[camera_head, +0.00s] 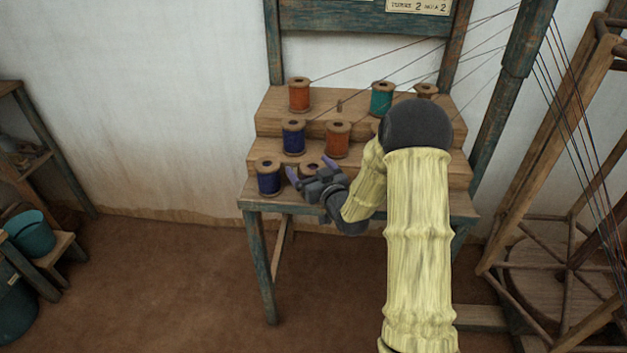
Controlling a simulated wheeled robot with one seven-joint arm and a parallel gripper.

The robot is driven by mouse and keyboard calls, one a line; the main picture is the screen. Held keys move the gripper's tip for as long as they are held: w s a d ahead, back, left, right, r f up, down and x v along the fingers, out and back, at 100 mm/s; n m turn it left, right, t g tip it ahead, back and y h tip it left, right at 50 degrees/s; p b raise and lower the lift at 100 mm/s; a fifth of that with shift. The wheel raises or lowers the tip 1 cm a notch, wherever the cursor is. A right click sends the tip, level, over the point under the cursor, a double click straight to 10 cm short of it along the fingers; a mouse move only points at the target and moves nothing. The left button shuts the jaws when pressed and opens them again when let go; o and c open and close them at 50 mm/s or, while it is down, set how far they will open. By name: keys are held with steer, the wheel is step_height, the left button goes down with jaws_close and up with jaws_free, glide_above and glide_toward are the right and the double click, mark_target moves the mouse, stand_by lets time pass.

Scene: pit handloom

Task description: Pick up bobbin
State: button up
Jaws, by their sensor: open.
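Several bobbins stand upright on a stepped wooden rack. An orange bobbin (299,96) and a teal bobbin (381,99) are on the top step, with another bobbin (427,90) mostly hidden by my arm. A blue bobbin (293,139) and an orange-brown bobbin (337,141) are on the middle step. A dark blue bobbin (269,180) stands at the left of the lowest step. Beside it, a bobbin (311,168) shows its wooden top between the fingers of my gripper (311,170); its lower part is hidden. My gripper is open; I cannot tell whether it touches this bobbin.
The stepped rack (285,111) sits on a blue-green table frame (259,260). Threads run up right from the rack. A wooden wheel frame (545,170) stands at the right. A teal bucket (30,236) is on a low stool at the left. The floor (170,275) between is clear.

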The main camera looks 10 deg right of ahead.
steer(key=shift+c, duration=0.2)
steer(key=c, duration=1.1)
step_height(320, 180, up, 10)
steer(key=shift+r+p, duration=0.1)
steer(key=shift+p, duration=0.45)
steer(key=shift+w, duration=0.1)
